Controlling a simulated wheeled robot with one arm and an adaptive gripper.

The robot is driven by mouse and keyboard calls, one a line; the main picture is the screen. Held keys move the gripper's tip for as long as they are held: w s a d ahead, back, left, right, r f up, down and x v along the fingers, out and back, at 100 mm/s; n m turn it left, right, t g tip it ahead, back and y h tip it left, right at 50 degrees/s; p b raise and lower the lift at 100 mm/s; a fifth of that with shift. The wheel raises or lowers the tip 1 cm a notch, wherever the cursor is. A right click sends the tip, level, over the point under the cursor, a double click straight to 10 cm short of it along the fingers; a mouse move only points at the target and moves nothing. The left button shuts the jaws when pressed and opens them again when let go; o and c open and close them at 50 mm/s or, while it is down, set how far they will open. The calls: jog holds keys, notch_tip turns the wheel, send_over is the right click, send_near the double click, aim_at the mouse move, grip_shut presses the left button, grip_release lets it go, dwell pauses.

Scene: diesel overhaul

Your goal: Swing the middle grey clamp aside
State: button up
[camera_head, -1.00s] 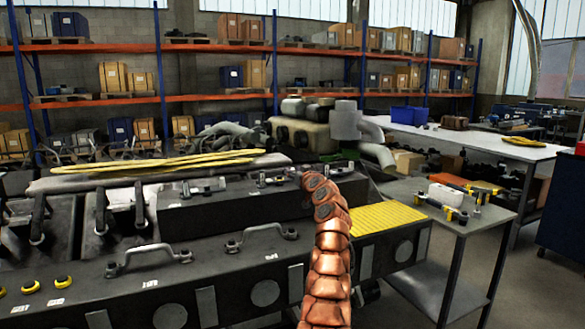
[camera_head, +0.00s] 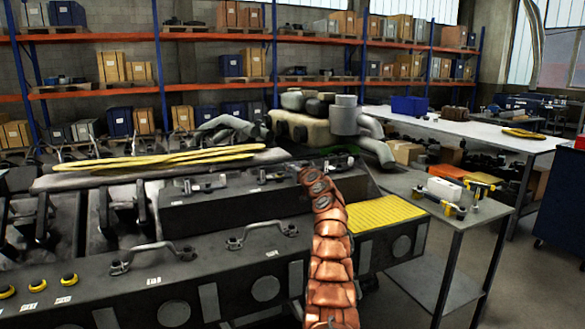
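Small grey clamps stand in a row on the raised dark block of the long dark engine housing (camera_head: 95,285). One clamp (camera_head: 205,184) is at the left of the row. Another, which looks like the middle one (camera_head: 272,175), is just left of my arm's far end. Whatever is right of it is partly covered by my arm. My copper-coloured segmented arm rises from the bottom of the view and bends left at its top, close to the row. My gripper cannot be made out past that bend. Whether it touches a clamp cannot be told.
Two grey handles (camera_head: 150,257) and several yellow-ringed knobs (camera_head: 38,284) stick up on the nearer ledge. Yellow rods or hoses (camera_head: 165,158) lie behind the block. A yellow grating (camera_head: 385,212) and a side table (camera_head: 400,184) with yellow tools are at the right.

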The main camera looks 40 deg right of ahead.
grip_shut()
jog(key=shift+w+a+f+b, duration=0.1)
jog(key=shift+f+b, duration=0.1)
jog(key=shift+b, duration=0.45)
